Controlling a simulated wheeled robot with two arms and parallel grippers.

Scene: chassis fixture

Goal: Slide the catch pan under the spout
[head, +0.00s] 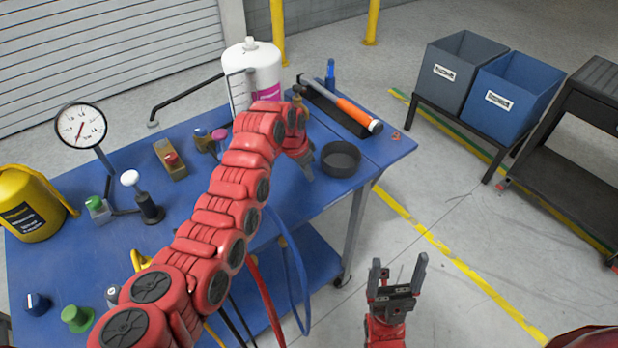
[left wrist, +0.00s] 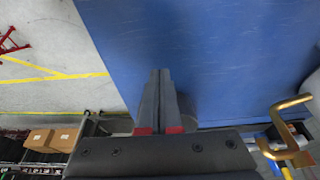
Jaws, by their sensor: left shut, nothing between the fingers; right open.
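The catch pan (head: 341,158) is a dark round shallow pan near the right edge of the blue table. My left gripper (head: 307,172) is shut and empty, pointing down just left of the pan; whether it touches the pan is unclear. In the left wrist view its closed fingers (left wrist: 160,80) stand over the blue surface, and a dark curved edge, probably the pan (left wrist: 119,123), shows partly hidden behind them. A brass bent pipe, likely the spout (left wrist: 291,125), is at the right there. My right gripper (head: 397,272) is open and empty, off the table's right front.
A white drum (head: 253,75) stands at the table's back, with a hammer (head: 352,112) on a dark tray beside it. A gauge (head: 81,126), a yellow can (head: 32,203) and several knobs occupy the left. Grey (head: 458,68) and blue bins (head: 515,97) stand beyond the table.

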